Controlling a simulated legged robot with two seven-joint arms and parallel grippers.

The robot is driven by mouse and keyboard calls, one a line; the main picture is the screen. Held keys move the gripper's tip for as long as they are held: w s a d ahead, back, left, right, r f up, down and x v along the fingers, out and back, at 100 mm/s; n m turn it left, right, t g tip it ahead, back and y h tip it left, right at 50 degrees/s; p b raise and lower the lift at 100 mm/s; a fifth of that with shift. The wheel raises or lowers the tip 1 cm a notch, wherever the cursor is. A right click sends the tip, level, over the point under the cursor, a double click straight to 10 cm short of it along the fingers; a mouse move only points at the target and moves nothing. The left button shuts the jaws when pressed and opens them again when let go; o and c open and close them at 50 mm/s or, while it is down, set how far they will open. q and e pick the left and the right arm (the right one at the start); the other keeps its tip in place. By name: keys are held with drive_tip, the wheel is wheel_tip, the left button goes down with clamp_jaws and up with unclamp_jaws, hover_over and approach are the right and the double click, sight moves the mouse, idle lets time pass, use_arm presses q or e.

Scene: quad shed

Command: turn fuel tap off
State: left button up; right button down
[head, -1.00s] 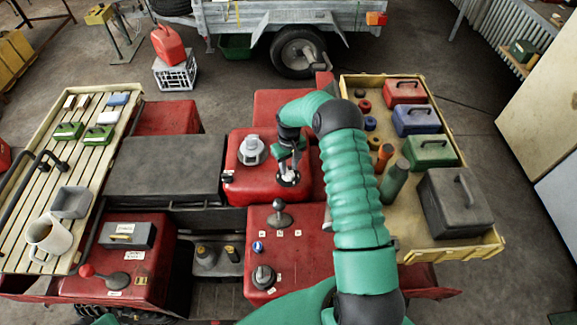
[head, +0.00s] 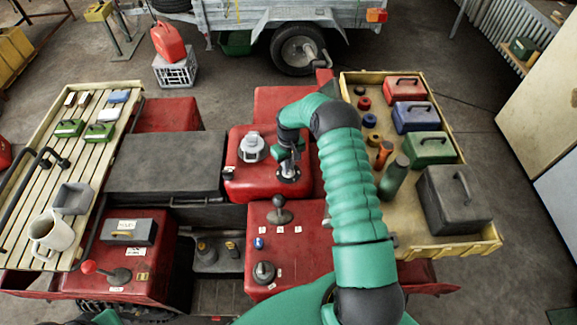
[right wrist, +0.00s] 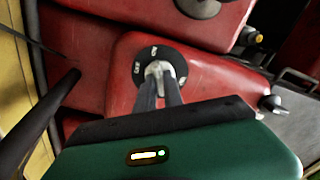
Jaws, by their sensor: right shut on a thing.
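The fuel tap is a black round dial (right wrist: 148,56) with white lettering on the red tank in the right wrist view. Its pale grey lever (right wrist: 160,72) stands at the middle of the dial. My right gripper (right wrist: 163,80) is shut on this lever, its two dark fingers on either side. Which mark the lever points to, I cannot tell. In the head view my right gripper (head: 289,166) reaches down onto the tap at the right part of the red tank (head: 248,185). My left gripper is not in view.
A grey filler cap (head: 253,148) and a small black knob (head: 228,173) stand left of the tap. A lever with a round knob (head: 279,215) rises in front. A yellow tray (head: 470,245) with boxes and bottles lies right, a slatted rack (head: 30,205) left.

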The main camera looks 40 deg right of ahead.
drive_tip(key=shift+f, duration=0.1)
drive_tip(key=shift+n, duration=0.3)
drive_tip(key=shift+f+n+b, duration=0.1)
drive_tip(key=shift+n+b, duration=0.8)
drive_tip(key=n+b, duration=0.1)
drive_tip(key=n, duration=0.1)
drive_tip(key=shift+n, duration=0.3)
drive_tip(key=n+b, duration=0.1)
drive_tip(key=n, duration=0.2)
drive_tip(key=shift+n+b, duration=0.55)
drive_tip(key=shift+n, duration=1.35)
drive_tip(key=shift+r, duration=0.2)
drive_tip(key=c, duration=1.5)
unclamp_jaws()
